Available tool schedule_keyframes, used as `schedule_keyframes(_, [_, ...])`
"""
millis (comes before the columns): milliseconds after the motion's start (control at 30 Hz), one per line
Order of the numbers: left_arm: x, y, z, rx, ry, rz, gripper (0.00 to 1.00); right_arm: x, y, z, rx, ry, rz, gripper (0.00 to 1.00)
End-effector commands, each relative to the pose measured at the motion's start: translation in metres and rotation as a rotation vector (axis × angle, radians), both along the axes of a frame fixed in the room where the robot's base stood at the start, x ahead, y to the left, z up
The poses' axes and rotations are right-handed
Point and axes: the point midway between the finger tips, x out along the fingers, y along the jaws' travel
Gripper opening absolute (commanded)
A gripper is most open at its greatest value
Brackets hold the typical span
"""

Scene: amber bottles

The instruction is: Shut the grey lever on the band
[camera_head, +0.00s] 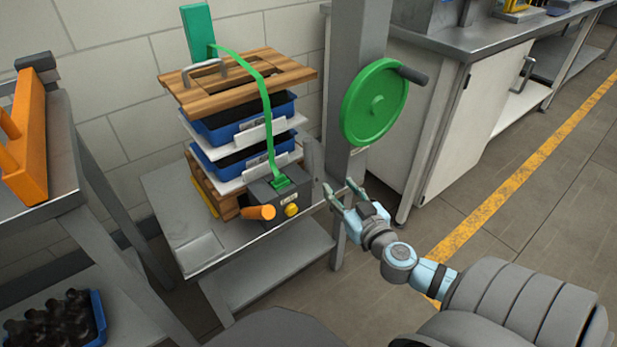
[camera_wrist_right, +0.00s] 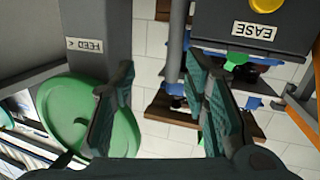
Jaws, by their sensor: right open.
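A green band (camera_head: 268,110) runs over a stack of blue trays under a wooden board (camera_head: 236,78), down to a grey box (camera_head: 280,189) on a small metal table. A grey lever (camera_head: 312,160) stands upright beside the box's right side. In the right wrist view, which is upside down, a grey bar that looks like this lever (camera_wrist_right: 175,45) shows between the fingers, beyond their tips. My right gripper (camera_head: 339,188) is open and empty, just right of the box and lower than the lever's top. My left gripper is not in view.
A grey post with a green handwheel (camera_head: 375,103) stands close behind my right gripper. An orange knob (camera_head: 260,212) and a yellow button (camera_head: 291,210) are on the box's front. An orange rack (camera_head: 25,140) and a blue crate of dark bottles (camera_head: 97,318) are at left.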

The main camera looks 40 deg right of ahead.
Motion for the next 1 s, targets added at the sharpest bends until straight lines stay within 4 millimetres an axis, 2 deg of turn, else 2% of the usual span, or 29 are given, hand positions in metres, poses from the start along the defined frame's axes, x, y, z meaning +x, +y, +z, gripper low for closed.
schedule_keyframes(33, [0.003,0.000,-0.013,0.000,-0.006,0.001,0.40,0.003,0.010,0.009,0.013,-0.059,0.029,0.41])
schedule_keyframes(100, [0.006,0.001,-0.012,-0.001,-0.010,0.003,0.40,0.008,0.017,0.028,0.030,-0.107,0.048,0.41])
schedule_keyframes(167, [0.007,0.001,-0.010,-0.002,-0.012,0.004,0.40,0.015,0.017,0.034,0.035,-0.117,0.051,0.41])
schedule_keyframes(267, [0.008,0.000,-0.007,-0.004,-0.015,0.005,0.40,0.037,0.012,0.037,0.038,-0.119,0.049,0.41])
schedule_keyframes(500, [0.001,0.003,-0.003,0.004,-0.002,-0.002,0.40,0.106,-0.003,0.038,0.039,-0.115,0.048,0.41])
schedule_keyframes(600, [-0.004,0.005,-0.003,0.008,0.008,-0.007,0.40,0.125,-0.007,0.038,0.039,-0.114,0.050,0.41])
schedule_keyframes(800, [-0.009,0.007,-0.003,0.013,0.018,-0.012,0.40,0.144,-0.011,0.036,0.037,-0.112,0.052,0.41])
schedule_keyframes(1000, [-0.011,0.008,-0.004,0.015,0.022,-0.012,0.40,0.145,-0.011,0.035,0.036,-0.111,0.052,0.41])
